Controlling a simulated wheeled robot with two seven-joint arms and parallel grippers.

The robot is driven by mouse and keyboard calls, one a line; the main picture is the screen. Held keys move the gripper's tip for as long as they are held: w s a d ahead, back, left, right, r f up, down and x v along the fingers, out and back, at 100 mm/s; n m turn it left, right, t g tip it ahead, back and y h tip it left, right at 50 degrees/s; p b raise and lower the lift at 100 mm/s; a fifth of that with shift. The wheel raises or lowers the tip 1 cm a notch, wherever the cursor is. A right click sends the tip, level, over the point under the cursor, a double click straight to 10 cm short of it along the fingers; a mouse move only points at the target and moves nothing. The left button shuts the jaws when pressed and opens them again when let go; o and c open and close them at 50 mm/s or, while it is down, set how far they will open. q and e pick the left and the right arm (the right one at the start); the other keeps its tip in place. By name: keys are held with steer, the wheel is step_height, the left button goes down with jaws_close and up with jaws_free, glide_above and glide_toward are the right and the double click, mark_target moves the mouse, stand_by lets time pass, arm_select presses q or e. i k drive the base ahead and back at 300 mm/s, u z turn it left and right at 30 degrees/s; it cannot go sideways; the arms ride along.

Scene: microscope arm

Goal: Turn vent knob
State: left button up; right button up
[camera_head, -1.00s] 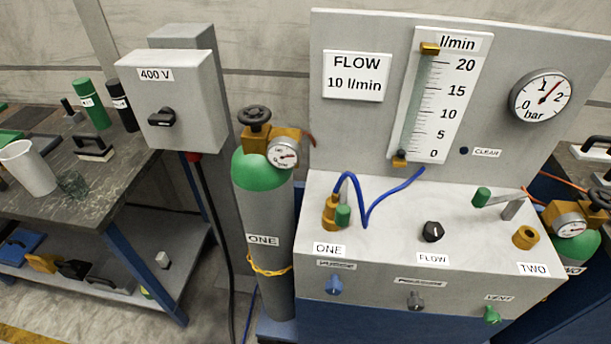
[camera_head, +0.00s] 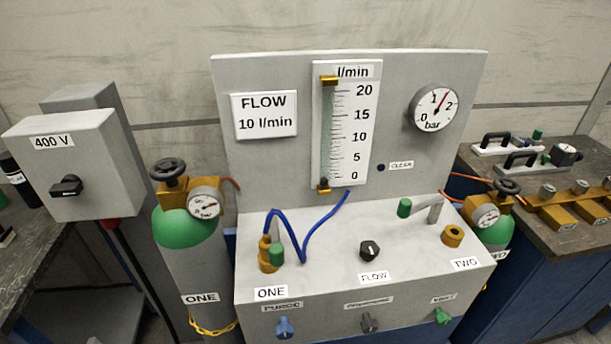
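The green vent knob (camera_head: 442,316) sits at the right end of the front face of the grey gas panel (camera_head: 345,303), under a small VENT label (camera_head: 443,300). A grey knob (camera_head: 369,322) is in the middle of the same face. A blue knob (camera_head: 284,327) is at its left, under the PURGE label. A black FLOW knob (camera_head: 369,250) is on the panel's top. Neither of my grippers shows in the head view.
Green-shouldered cylinder ONE (camera_head: 182,228) stands left of the panel, and cylinder TWO (camera_head: 497,234) at its right. A blue hose (camera_head: 303,243) loops over the panel top. A 400 V box (camera_head: 67,165) is at left. A dark workbench (camera_head: 545,225) is at right.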

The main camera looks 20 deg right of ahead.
mark_target(442, 319)
steer(key=z, duration=1.15)
